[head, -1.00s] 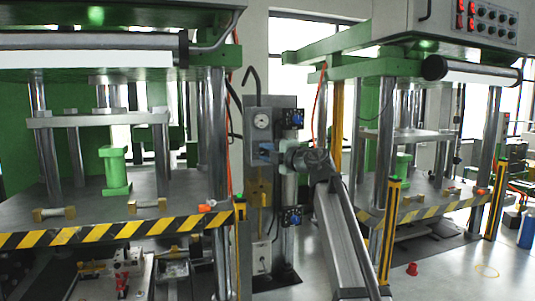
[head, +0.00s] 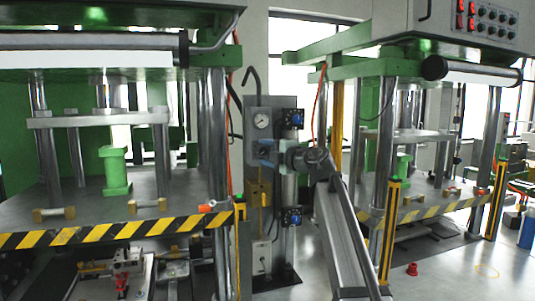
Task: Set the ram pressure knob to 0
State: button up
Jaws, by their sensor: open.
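A grey control box (head: 258,101) with a round white gauge (head: 262,120) stands between the two presses. My gripper (head: 262,150) is a small grey and blue shape just below the gauge, in front of the box. Its jaws are open, but its fingertips are too small to make out. I cannot make out the ram pressure knob or its setting; the gripper and wrist cover part of the box below the gauge. I cannot tell whether the gripper touches anything.
Blue fittings (head: 292,217) sit on the grey column right of the box. A green press (head: 120,205) with a striped front edge stands left, another (head: 430,205) right. A small red object (head: 412,269) lies on the floor at right.

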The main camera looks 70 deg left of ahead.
jog(key=v, duration=1.4)
dwell(0.4)
